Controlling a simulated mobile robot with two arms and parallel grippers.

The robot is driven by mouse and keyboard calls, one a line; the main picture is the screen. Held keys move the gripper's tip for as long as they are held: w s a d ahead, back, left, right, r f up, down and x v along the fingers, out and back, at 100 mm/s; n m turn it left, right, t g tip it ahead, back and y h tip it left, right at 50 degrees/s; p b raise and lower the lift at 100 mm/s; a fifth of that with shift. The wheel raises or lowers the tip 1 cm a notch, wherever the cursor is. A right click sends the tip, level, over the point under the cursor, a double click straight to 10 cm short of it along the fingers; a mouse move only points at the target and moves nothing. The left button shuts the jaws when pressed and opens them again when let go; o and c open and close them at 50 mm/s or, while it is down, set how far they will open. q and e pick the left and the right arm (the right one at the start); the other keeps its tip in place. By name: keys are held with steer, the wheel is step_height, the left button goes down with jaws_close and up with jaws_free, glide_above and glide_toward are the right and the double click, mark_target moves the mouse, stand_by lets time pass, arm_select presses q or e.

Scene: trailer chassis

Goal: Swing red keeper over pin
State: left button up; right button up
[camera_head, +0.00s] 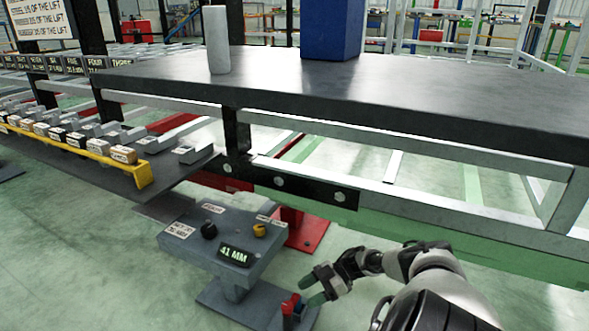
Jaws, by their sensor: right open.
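A small red piece (287,307), which looks like the red keeper, stands on a dark base plate low in the middle of the head view. A second small red bit shows right beside it. I cannot tell the pin apart from these parts at this size. My right gripper (311,290) is open, its green-tipped fingers just to the right of and slightly above the red piece. I see nothing between the fingers, and I cannot tell whether they touch the red piece. My left gripper is not in view.
A grey control stand (218,232) with knobs and a "41 MM" display is left of my right gripper. A large dark table (400,90) on a steel frame overhangs behind. A labelled block rack (80,145) is at left. Green floor at lower left is clear.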

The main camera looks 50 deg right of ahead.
steer(key=shift+v, duration=1.7)
